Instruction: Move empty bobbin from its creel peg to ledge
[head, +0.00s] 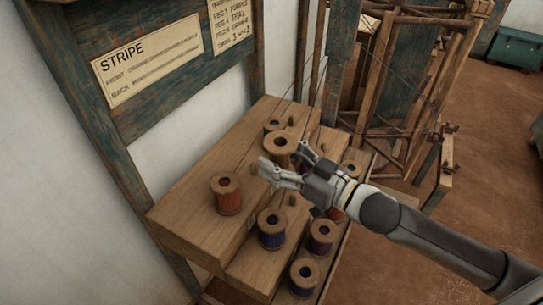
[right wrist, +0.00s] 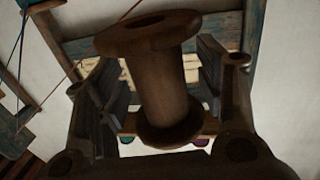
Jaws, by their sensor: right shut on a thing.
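My right gripper (head: 283,161) is shut on a bare brown wooden bobbin (head: 281,146), over the stepped wooden creel. In the right wrist view the bobbin (right wrist: 158,85) sits between the two fingers, with no thread on its barrel and both flanges showing. Its upper flange stands above the fingers in the head view. The fingers hide its lower part there, so I cannot tell how far it is from the wood below. The creel's top board (head: 180,213) has bare wood at its front left. I cannot tell which surface is the ledge. My left gripper is not in view.
An orange bobbin (head: 228,196) stands left of my gripper. The STRIPE board (head: 150,58) hangs above; the loom frame (head: 405,95) is at right.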

